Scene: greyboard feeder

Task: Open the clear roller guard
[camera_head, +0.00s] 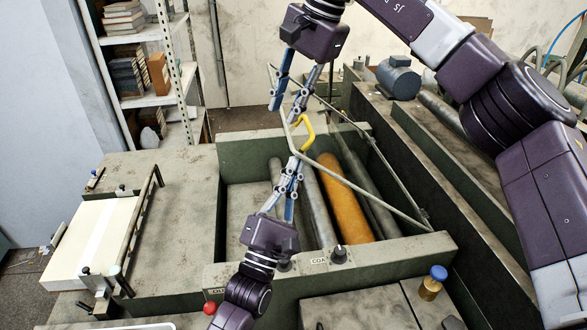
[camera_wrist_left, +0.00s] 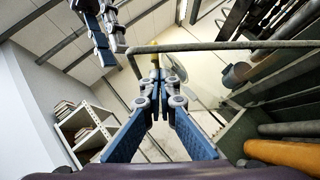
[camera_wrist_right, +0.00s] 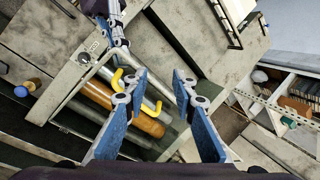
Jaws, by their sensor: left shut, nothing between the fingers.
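The clear roller guard (camera_head: 363,187) is a thin metal frame with a see-through panel, standing tilted up over the rollers. Its left edge is raised and carries a yellow handle (camera_head: 308,133). My left gripper (camera_head: 298,158) is shut and empty, its tips just below the handle and close to the frame; I cannot tell whether they touch. In the left wrist view the guard's bar (camera_wrist_left: 230,46) crosses just beyond the shut tips (camera_wrist_left: 158,76). My right gripper (camera_head: 287,108) is open above the handle. In the right wrist view the handle (camera_wrist_right: 119,80) shows beside its left finger.
An orange roller (camera_head: 343,197) and grey rollers lie in the bay under the guard. A green front wall (camera_head: 400,250) has a knob on top. A white sheet stack (camera_head: 90,240) lies at left. A shelf (camera_head: 150,35) stands behind, and a blue motor (camera_head: 398,77) sits at back right.

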